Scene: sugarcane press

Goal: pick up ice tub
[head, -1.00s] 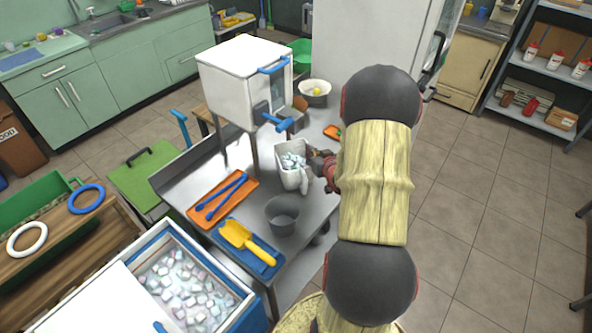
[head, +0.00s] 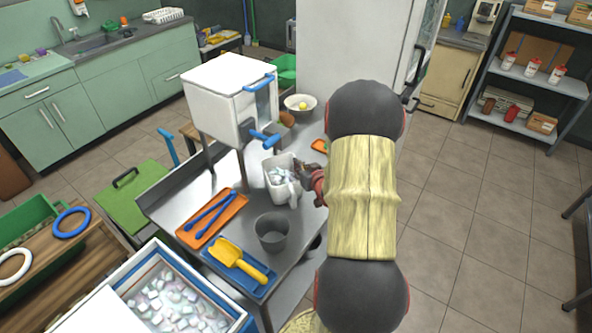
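The ice tub (head: 271,184) is a white, open-topped container with pale ice pieces in it. It stands upright on the steel table, below and right of the white box-shaped machine. My gripper (head: 299,172) is at the tub's right side, at about rim height, touching it or very close. The fingers are small and partly hidden by the tub and my wrist, so I cannot tell whether they are closed on it.
A grey pot (head: 271,233), an orange tray (head: 184,236) with blue tongs, and a blue tray with a yellow scoop (head: 229,254) are nearer. The white machine (head: 215,100) stands left behind the tub. A bowl (head: 300,106) is farther back. An ice chest (head: 243,322) is at front left.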

